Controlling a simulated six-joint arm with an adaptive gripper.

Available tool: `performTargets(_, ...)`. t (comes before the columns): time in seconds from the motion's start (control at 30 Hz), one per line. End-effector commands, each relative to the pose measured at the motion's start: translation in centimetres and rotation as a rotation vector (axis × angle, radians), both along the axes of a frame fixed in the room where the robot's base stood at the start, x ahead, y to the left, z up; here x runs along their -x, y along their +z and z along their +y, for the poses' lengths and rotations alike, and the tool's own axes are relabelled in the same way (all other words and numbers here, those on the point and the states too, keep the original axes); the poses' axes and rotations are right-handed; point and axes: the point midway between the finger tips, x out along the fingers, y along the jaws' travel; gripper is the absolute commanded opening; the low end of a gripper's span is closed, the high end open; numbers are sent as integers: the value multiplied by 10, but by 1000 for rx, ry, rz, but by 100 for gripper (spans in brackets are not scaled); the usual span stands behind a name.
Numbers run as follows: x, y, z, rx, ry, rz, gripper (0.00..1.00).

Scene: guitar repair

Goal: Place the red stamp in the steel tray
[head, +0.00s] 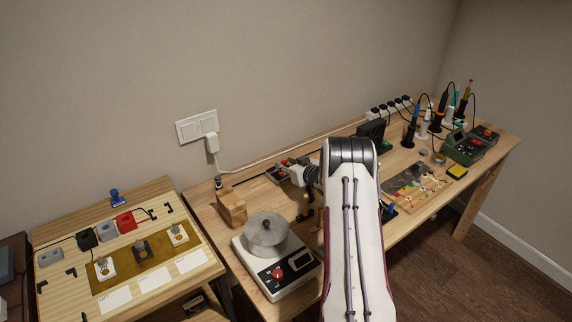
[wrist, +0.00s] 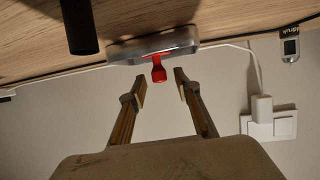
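The red stamp (wrist: 158,72) shows in the wrist view, which is upside down. Its handle rises above the rim of the steel tray (wrist: 182,44), and its lower part appears to be inside. My gripper (wrist: 160,84) is open, with one finger on each side of the handle and a clear gap to both. In the head view the tray (head: 275,177) lies on the long workbench near the wall, with a bit of red (head: 284,163) in it. My arm hides most of the gripper there.
A hot plate with a metal pot (head: 266,236) and a wooden block (head: 231,208) stand left of my arm. A blue stamp (head: 117,197) is on the left table. Soldering tools and a green-grey device (head: 463,146) stand at the right. A white cable runs along the wall.

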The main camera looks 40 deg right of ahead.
Motion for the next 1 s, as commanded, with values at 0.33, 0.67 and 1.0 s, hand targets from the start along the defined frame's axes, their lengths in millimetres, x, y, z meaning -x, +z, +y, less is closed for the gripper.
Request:
performTargets(0.33, 25, 11, 2, 0, -1, 0, 32)
performTargets(0.67, 52, 23, 4, 0, -1, -1, 32)
performTargets(1.0, 63, 27, 6, 1, 0, -1, 32)
